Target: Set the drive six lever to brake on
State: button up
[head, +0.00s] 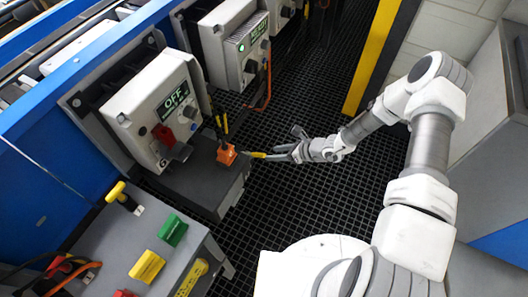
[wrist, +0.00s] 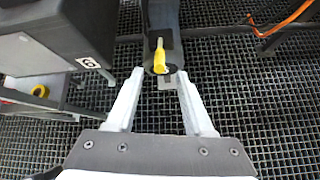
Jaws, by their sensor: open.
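The drive six lever shows in the head view as a yellow grip (head: 257,155) sticking out to the right beside an orange block (head: 227,155), low by the grey unit under the control box. In the wrist view the yellow lever (wrist: 161,58) stands against a grey housing, between and slightly beyond my fingertips. My gripper (head: 278,153) is open, with one finger on each side of the lever in the wrist view (wrist: 160,74). I see no clear contact. A label that reads 6 (wrist: 92,63) is on the grey part at left.
The control box (head: 150,115) reads OFF and has a red handle (head: 170,140). A second box (head: 235,45) with a green display stands behind it. A grey cabinet (head: 125,245) with coloured tags and a yellow T-handle (head: 122,193) is at lower left. Dark grating (head: 310,205) lies open below my arm.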

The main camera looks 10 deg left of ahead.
jog(key=v, duration=0.8)
jog(key=shift+d+r+p, duration=0.2)
jog(key=shift+d+p, duration=0.05)
jog(key=shift+p, duration=0.2)
jog(key=shift+s, duration=0.1)
notch_tip(320, 180, up, 27)
jog(key=s+d+n+g+h+p, duration=0.2)
jog(key=s+n+h+p, duration=0.1)
jog(key=n, duration=1)
jog(key=s+d+r+n+t+h+p, duration=0.2)
jog(key=s+d+r+n+h, duration=0.1)
jog(key=s+r, duration=0.5)
jog(key=s+d+r+n+t+h+p, duration=0.2)
jog(key=s+d+r+n, duration=0.4)
jog(key=r, duration=0.8)
jog(key=s+n+h, duration=0.1)
jog(key=s, duration=0.2)
jog(key=shift+r+n+t+h, duration=0.3)
jog(key=shift+r+n+h, duration=0.05)
jog(key=shift+n+h, duration=0.05)
jog(key=shift+a, duration=0.15)
